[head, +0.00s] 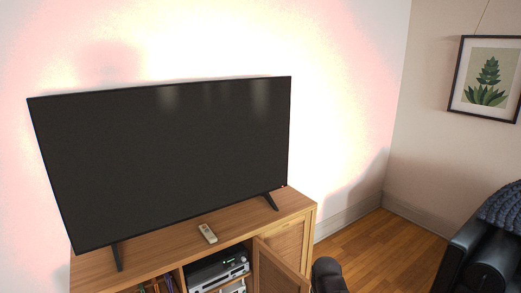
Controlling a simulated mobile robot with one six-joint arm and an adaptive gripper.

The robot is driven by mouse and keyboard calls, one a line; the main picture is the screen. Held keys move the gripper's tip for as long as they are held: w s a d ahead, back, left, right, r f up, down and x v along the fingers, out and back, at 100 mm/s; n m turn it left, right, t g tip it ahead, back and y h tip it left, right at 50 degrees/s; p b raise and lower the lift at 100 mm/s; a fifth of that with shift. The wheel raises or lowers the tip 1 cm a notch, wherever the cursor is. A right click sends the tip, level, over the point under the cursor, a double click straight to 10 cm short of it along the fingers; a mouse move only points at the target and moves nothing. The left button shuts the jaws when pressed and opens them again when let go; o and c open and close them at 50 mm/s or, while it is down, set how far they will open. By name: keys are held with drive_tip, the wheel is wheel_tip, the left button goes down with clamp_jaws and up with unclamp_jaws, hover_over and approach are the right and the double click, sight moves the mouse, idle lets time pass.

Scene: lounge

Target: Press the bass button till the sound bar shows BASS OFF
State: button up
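A pale remote control (208,233) lies on top of the wooden TV cabinet, in front of the television. Its buttons are too small to read. I see no sound bar that I can make out, and no BASS display text. My gripper's fingers are not in view. A dark rounded shape at the bottom edge, right of the cabinet, may be part of my arm; I cannot tell for sure.
A large dark television (170,160) stands on the wooden cabinet (295,205). A cabinet door (280,272) stands open beside a shelf with a silver-and-black device (218,268). A black armchair (485,255) is at right. Bare wooden floor (385,240) lies between.

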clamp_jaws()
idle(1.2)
